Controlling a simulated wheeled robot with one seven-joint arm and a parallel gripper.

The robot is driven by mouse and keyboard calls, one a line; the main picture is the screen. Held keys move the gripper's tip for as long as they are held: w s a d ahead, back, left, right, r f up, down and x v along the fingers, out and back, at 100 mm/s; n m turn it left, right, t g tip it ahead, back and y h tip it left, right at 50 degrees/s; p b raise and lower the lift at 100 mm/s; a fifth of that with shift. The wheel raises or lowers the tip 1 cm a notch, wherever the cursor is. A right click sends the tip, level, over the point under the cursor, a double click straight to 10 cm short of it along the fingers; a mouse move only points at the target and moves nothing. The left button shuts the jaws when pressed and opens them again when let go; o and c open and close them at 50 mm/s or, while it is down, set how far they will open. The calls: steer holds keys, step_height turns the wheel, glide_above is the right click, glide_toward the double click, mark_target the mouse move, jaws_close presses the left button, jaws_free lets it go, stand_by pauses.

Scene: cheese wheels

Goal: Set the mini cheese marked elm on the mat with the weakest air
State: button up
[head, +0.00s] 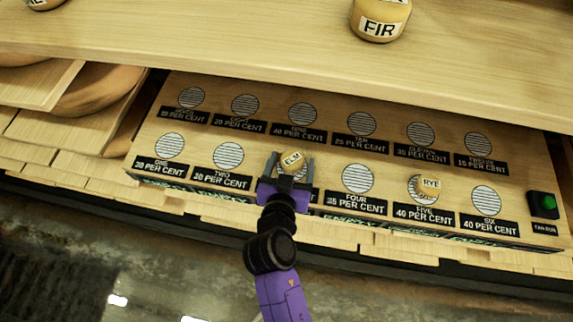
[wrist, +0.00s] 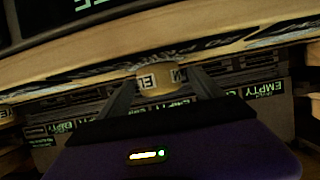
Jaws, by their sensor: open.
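The mini cheese marked ELM (head: 291,160) is a small yellow wheel with a white label. It sits at the front-row place between TWO and FOUR, largely covering what is there. My gripper (head: 290,166) is open, its two fingers on either side of the ELM cheese. The wrist view shows the cheese (wrist: 158,82) between the fingertips; contact cannot be told. Round striped mats stand in two rows on a wooden board, with percent labels. The mat over TWELVE (head: 478,143) reads 15 PER CENT.
A RYE cheese (head: 429,184) sits on mat FIVE. A FIR cheese (head: 379,20) stands on the shelf (head: 250,45) above the board's back edge. A green-lit FAN RUN switch (head: 545,204) is at the right end. Mat FOUR (head: 358,178) is bare.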

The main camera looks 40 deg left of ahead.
steer(key=v, duration=1.1)
steer(key=s+d+f+m+h, duration=0.1)
steer(key=s+d, duration=0.1)
steer(key=d, duration=0.9)
steer(key=s+d+f+m+h, duration=0.1)
steer(key=s+d, duration=0.1)
steer(key=d, duration=0.9)
steer(key=s+d+r+m+t+h, duration=0.1)
steer(key=s+d+r+m+h, duration=0.1)
steer(key=s+d+r, duration=0.2)
steer(key=s+d+r+m+t+h, duration=0.2)
steer(key=s+d+r, duration=0.3)
steer(key=d, duration=0.6)
step_height(320, 180, up, 2)
steer(key=shift+r+h, duration=0.2)
steer(key=shift+h, duration=0.3)
steer(key=shift+s, duration=0.15)
